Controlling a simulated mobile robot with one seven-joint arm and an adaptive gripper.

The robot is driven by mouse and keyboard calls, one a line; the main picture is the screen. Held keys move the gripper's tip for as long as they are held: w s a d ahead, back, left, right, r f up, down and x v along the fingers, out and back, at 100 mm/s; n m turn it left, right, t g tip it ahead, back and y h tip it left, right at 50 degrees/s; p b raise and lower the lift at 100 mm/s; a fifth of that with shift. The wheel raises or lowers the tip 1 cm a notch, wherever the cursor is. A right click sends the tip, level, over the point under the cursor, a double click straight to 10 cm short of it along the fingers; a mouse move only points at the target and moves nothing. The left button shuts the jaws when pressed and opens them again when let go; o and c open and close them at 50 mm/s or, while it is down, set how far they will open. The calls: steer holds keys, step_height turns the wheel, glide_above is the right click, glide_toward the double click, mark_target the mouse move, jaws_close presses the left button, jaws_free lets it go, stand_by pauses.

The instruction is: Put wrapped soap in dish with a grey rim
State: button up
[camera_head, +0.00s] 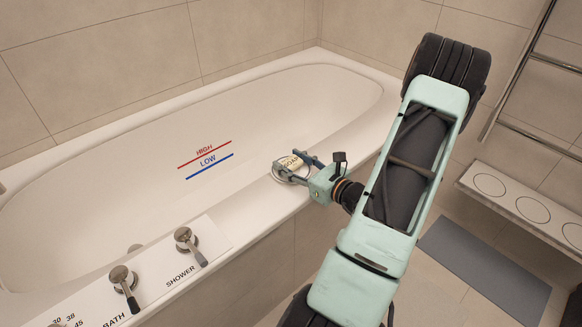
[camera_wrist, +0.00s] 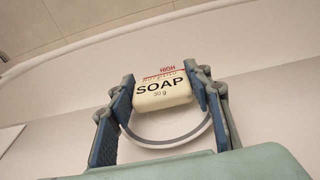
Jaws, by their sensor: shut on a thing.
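The wrapped soap (camera_wrist: 163,94) is a cream block with dark lettering reading SOAP. It also shows in the head view (camera_head: 291,162). My gripper (camera_wrist: 161,95) is shut on it, one finger at each side; it also shows in the head view (camera_head: 292,163). The dish with a grey rim (camera_wrist: 170,142) is round and pale, on the near edge of the bathtub. It shows in part in the head view (camera_head: 274,174), beneath the soap and fingers. The soap overlaps the dish and hides its far part. I cannot tell whether they touch.
The white bathtub (camera_head: 90,215) has red HIGH and blue LOW lines inside. Bath and shower knobs (camera_head: 186,240) stand on its near left end. A bench with round openings (camera_head: 532,209) is at the right, above a grey mat (camera_head: 485,265).

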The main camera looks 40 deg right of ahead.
steer(key=shift+f, duration=0.4)
steer(key=shift+f, duration=0.3)
steer(key=o, duration=1)
steer(key=shift+f, duration=0.1)
steer(key=shift+s, duration=0.1)
steer(key=shift+r, duration=0.35)
steer(key=s+p, duration=0.1)
steer(key=s, duration=0.3)
steer(key=s+r+p, duration=0.1)
steer(key=s, duration=0.2)
steer(key=s+d+r+p, duration=0.1)
steer(key=s, duration=0.3)
steer(key=shift+s+d+r, duration=0.1)
steer(key=shift+s, duration=0.25)
